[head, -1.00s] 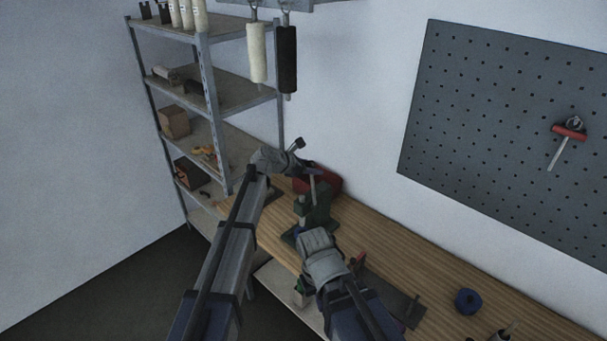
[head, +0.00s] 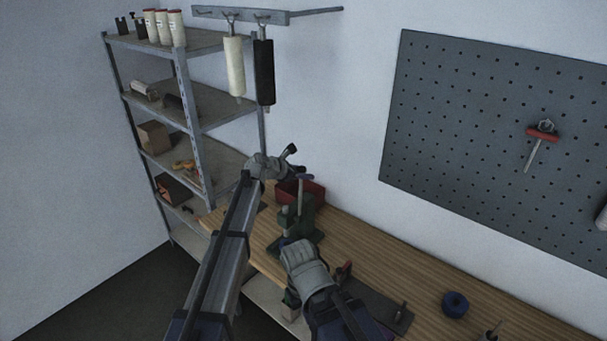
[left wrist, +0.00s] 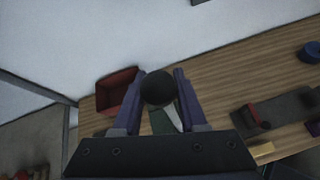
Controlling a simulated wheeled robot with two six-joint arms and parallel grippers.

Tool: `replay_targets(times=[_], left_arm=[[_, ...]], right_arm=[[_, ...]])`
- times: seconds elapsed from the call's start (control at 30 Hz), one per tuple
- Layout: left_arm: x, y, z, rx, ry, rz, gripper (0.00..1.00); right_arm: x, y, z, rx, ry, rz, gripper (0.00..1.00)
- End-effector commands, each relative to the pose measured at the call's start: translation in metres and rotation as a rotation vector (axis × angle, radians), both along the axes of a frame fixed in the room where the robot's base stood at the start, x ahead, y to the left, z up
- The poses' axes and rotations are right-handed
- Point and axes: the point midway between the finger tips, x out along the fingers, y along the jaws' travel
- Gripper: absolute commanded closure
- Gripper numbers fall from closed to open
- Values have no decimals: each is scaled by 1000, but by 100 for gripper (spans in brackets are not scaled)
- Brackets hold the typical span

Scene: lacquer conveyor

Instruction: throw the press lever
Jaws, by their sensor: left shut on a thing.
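The green press (head: 297,217) stands on the wooden bench, with its pale lever (head: 300,191) rising upright from it. My left gripper (head: 302,177) is at the lever's upper end. In the left wrist view the lever's round black knob (left wrist: 158,88) sits between the two fingers (left wrist: 159,100) of my left gripper, which is shut on it. Part of the pale lever shaft and the green press show below the knob there. My right arm's grey wrist is in front of the press, nearer to me; its fingertips are hidden.
A red bin (head: 314,193) stands just behind the press; it also shows in the left wrist view (left wrist: 117,92). A dark plate (head: 378,310) and a blue roll (head: 455,304) lie on the bench (head: 400,265) to the right. Metal shelves (head: 190,100) stand at left.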

Motion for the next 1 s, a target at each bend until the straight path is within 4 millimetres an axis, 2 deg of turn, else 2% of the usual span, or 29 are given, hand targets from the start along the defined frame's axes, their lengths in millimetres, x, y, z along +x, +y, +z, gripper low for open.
replay_targets(times=[0.4,0.43,0.67,1.0], left_arm=[[-1,-1,-1,3,1,-4,100],[-1,-1,-1,3,1,-4,55],[-1,-1,-1,1,1,-2,29],[-2,2,2,1,1,-1,28]], right_arm=[[0,0,-1,0,0,0,100],[0,0,-1,0,0,0,100],[0,0,0,0,0,0,100],[0,0,2,0,0,0,100]])
